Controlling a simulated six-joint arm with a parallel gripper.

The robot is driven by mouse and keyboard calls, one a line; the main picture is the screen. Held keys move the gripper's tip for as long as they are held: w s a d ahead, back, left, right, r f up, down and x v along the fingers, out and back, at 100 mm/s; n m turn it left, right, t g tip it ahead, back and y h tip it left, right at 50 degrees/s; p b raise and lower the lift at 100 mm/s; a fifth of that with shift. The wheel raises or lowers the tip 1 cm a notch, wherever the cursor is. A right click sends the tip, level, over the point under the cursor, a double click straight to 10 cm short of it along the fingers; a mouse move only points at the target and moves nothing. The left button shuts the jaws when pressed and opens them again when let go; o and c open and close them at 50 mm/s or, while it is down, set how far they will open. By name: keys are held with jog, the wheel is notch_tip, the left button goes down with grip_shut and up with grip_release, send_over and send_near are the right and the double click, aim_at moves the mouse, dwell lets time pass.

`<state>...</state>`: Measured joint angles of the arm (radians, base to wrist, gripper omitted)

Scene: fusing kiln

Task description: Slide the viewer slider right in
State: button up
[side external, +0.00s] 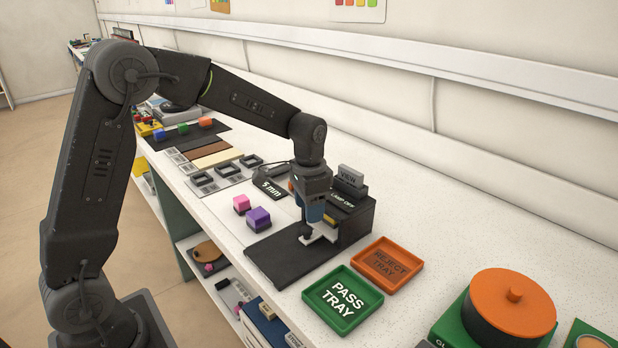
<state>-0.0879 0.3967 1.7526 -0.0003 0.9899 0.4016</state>
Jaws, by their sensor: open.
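The viewer is a dark box (362,215) on a black base plate (275,262), with a "LAMP OFF" label and a grey "VIEW" sign (350,176) on top. A pale piece with a dark knob (307,234), which looks like the slider, lies at the front of the box. My gripper (310,222) is over this piece, pointing down and open. My wrist hides part of the box and the far side of the slider. I cannot tell whether the fingers touch the knob.
A pink block (241,204) and a purple block (258,219) stand left of the viewer. The green pass tray (343,325) and orange reject tray (412,274) are empty at its right. A "5 mm" block (270,186) is behind. An orange-lidded pot (510,305) stands at far right.

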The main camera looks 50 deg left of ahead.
notch_tip(320, 180, up, 9)
jog(key=shift+s, duration=0.1)
dwell(0.4)
jog(key=s+d+r+n+t, duration=0.1)
jog(key=s+d+t, duration=0.1)
jog(key=s, duration=0.9)
jog(key=s+d+r+n+t, duration=0.1)
jog(key=s+d+n+t, duration=0.1)
jog(key=s, duration=1)
jog(key=shift+n+t, duration=0.3)
jog(key=shift+t, duration=0.5)
jog(key=shift+c, duration=0.2)
